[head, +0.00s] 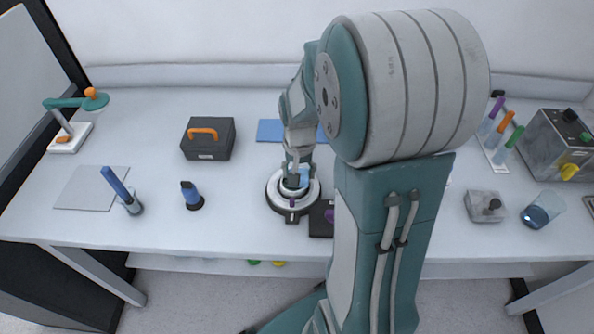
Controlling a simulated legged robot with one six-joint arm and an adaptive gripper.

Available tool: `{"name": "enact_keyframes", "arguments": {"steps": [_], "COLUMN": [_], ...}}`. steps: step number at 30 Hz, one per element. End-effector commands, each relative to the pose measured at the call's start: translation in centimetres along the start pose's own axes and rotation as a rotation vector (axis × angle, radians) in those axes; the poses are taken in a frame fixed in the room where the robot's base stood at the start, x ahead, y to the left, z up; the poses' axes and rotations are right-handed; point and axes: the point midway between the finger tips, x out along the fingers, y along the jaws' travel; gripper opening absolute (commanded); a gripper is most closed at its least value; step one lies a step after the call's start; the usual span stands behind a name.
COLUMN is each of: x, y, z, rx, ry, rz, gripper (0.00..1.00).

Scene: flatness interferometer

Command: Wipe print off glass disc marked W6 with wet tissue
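A round white and dark stand (275,200) sits on the bench near the middle front. My gripper (294,181) points down right over its centre. A small light blue patch (304,171) shows at the fingertips; it could be a tissue, but it is too small to be sure. Whether the fingers are closed on it cannot be told. The glass disc marked W6 cannot be made out; the gripper covers the stand's centre, and no W6 mark is readable.
A blue mat (269,130) lies behind. My arm hides the right-centre bench.

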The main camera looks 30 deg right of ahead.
Motion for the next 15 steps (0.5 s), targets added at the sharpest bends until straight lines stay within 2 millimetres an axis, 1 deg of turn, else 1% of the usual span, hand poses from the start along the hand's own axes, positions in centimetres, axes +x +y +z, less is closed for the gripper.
{"name": "enact_keyframes", "arguments": {"steps": [9,15], "x": [0.0,0.0], "y": [-1.4,-1.7], "z": [0.0,0.0], "rx": [-0.002,-0.001], "ry": [-0.001,-0.001], "rz": [0.0,0.0], "gripper": [0.2,0.2]}}
